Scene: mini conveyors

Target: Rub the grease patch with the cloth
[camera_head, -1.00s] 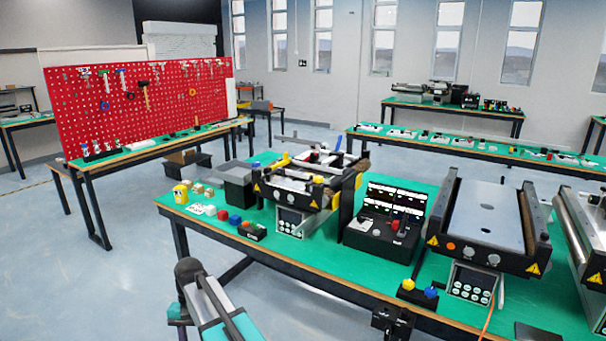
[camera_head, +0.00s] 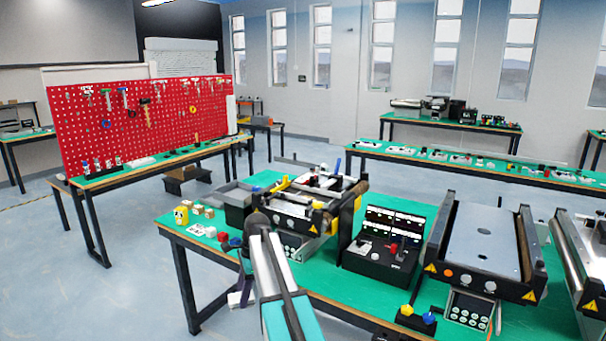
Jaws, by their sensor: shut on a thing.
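I cannot make out the cloth or a clear grease patch. The middle conveyor (camera_head: 459,245) has a pale grey bed with small dark marks; I cannot tell whether any is grease. Another conveyor (camera_head: 303,212) stands to its left, with clutter on top. A third conveyor (camera_head: 565,236) is cut off by the right edge. My arm rises from the bottom of the view to a dark elbow joint in front of the table's left part. Its lower part drops behind the elbow, and I cannot make out my gripper there.
A red pegboard (camera_head: 140,118) stands at the left. Floor at front left is clear.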

